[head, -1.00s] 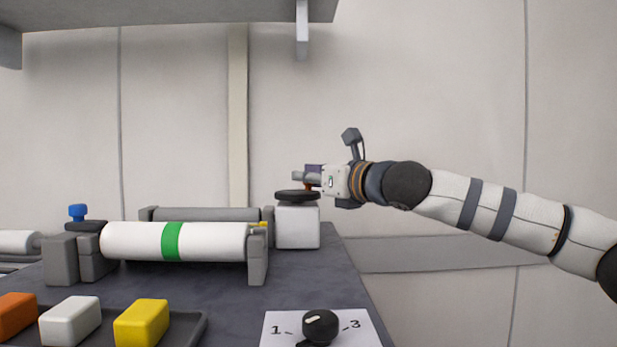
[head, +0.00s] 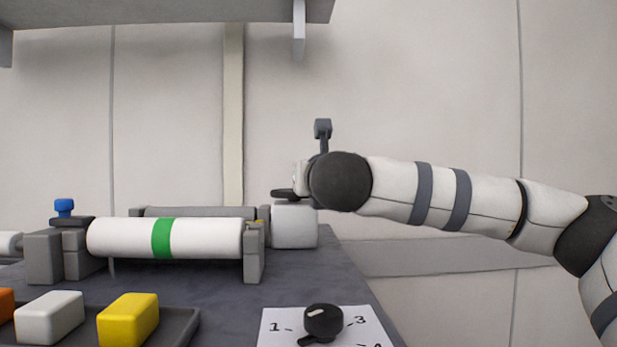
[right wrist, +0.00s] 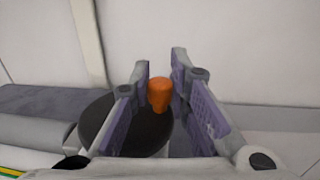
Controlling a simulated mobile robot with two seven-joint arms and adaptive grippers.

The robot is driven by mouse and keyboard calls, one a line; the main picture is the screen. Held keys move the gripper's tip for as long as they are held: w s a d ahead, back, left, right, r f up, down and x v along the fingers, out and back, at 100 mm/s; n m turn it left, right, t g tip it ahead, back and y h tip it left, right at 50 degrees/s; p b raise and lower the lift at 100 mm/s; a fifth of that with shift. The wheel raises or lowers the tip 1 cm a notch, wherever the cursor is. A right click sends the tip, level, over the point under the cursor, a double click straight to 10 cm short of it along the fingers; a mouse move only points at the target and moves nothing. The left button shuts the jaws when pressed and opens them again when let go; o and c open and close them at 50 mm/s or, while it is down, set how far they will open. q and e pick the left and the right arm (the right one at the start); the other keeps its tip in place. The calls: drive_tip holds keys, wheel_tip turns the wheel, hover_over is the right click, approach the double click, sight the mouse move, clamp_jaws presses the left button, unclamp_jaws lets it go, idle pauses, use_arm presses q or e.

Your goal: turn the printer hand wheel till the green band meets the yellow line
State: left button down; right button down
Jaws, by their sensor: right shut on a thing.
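The hand wheel (head: 283,194) is a flat black disc on a light grey box (head: 295,228). It also shows in the right wrist view (right wrist: 100,122), with an upright orange knob (right wrist: 159,94) at its rim. My right gripper (right wrist: 160,90) is shut on this knob, one purple-padded finger on each side. In the head view my right wrist hides the knob and fingers. The green band (head: 162,238) circles the white roller (head: 207,238) near its middle. A small yellow mark (head: 260,221) shows at the roller's right support. My left gripper is out of view.
A blue knob (head: 64,207) stands on a dark piece at the roller's left end. A tray (head: 180,328) with orange, white and yellow blocks (head: 128,320) is in front. A black dial (head: 323,322) sits on a numbered plate (head: 280,318). A shelf (head: 180,10) hangs above.

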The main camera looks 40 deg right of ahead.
drive_tip(key=shift+s+m+g+h, duration=0.15)
drive_tip(key=shift+m+g+h, duration=0.4)
drive_tip(key=shift+h, duration=0.35)
drive_tip(key=c, duration=1.5)
unclamp_jaws()
drive_tip(key=shift+a, duration=0.1)
drive_tip(key=v, duration=1.2)
drive_tip(key=shift+f, duration=0.1)
